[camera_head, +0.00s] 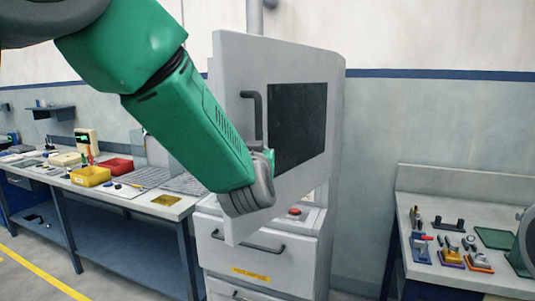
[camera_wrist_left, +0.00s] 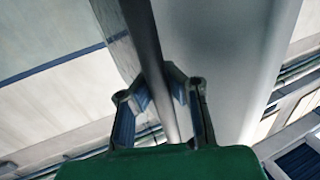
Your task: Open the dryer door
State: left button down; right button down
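The dryer (camera_head: 337,120) is a tall light grey cabinet in the middle of the head view. Its door (camera_head: 232,70) has a dark window (camera_head: 300,120) and a black upright handle (camera_head: 258,112). The door stands at an angle out over the drawer front below, so it looks ajar. My green left arm crosses in front, hiding the lower handle and most of my left gripper. In the left wrist view, the fingers of my left gripper (camera_wrist_left: 162,90) are apart, on either side of a long grey bar or edge (camera_wrist_left: 150,50). I cannot tell whether they touch it. My right gripper is not in view.
A bench (camera_head: 110,190) with a yellow bin (camera_head: 90,176), a red bin (camera_head: 116,166) and small items stands at the left. A second table (camera_head: 450,276) with several tools stands at the right. Open wall space lies right of the dryer.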

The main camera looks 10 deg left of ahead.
pick_arm(q)
jog(key=shift+a+f, duration=0.25)
jog(key=shift+a, duration=0.1)
jog(key=c, duration=1.5)
grip_release()
jog(key=shift+s, duration=0.2)
jog(key=shift+s+r, duration=0.2)
jog(key=shift+s, duration=0.05)
jog(key=s, duration=0.4)
jog(key=s+d, duration=0.1)
jog(key=s, duration=0.3)
jog(key=s+d, duration=0.1)
jog(key=s, duration=0.3)
jog(key=shift+d, duration=0.1)
